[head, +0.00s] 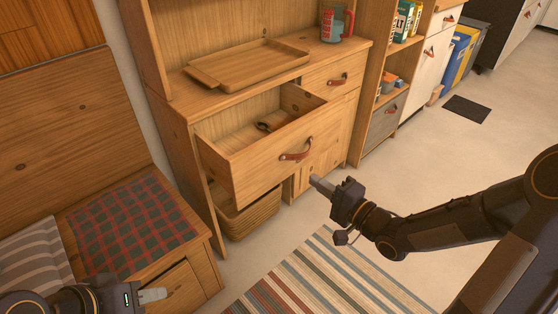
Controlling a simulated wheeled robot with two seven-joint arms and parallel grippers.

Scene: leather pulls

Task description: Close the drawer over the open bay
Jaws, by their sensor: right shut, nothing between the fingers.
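The wooden drawer (243,172) over the open bay is pulled well out of the cabinet. Its front carries a brown leather pull (296,151), and a small dark object (264,127) lies inside. Below it, the open bay holds a woven basket (252,217). My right gripper (316,183) is shut and empty, just right of and in front of the drawer front, apart from it in the picture. My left gripper (158,294) is low at the left, in front of the bench and far from the drawer; its finger opening cannot be made out.
A closed drawer (331,80) sits to the right. A bench with a plaid cushion (135,222) stands left. A striped rug (305,280) covers the floor in front.

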